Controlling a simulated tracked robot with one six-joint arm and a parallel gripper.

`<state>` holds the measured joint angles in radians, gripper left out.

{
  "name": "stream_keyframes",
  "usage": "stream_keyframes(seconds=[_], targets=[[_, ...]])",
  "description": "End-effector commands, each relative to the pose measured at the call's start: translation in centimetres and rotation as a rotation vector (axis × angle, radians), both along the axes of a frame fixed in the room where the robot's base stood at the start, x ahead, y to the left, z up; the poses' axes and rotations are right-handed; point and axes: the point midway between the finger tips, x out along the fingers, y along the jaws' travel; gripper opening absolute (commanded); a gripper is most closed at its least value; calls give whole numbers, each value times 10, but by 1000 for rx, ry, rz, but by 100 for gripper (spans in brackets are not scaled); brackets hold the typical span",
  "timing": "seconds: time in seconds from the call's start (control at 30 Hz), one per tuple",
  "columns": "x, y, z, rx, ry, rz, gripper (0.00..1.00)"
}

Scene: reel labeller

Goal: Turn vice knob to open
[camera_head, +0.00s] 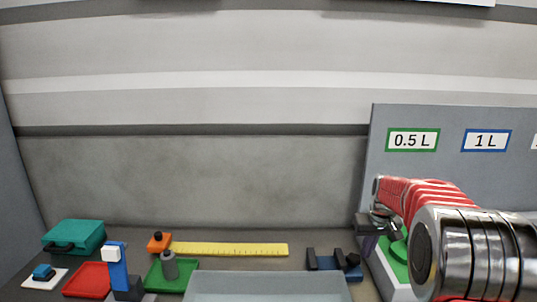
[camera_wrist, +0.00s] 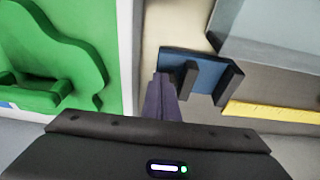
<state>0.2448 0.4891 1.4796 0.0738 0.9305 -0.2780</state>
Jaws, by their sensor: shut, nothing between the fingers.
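The vice (camera_head: 325,265) has a blue base and dark upright jaws, and stands on the bench right of centre in the head view. It also shows in the wrist view (camera_wrist: 205,69), with a gap between its jaws. A small dark part at its right end in the head view (camera_head: 354,260) may be the knob; I cannot tell.
A green shape (camera_head: 398,262) on a white-edged stand is close to my gripper. A yellow ruler (camera_head: 230,249) and a grey bin (camera_head: 265,283) are left of the vice. A green tray (camera_head: 185,284), red tray (camera_head: 85,280) and teal case (camera_head: 75,236) are farther left.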

Motion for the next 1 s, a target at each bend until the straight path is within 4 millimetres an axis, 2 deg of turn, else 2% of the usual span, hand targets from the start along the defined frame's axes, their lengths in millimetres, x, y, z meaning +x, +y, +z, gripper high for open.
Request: stream_keyframes(seconds=[0.1, 0.57, 0.77, 1.0], targets=[[0, 0, 7, 0, 0, 0, 0], [-5, 4, 14, -1, -4, 1, 0], [-27, 20, 40, -6, -23, 3, 0], [-73, 48, 78, -11, -54, 2, 0]])
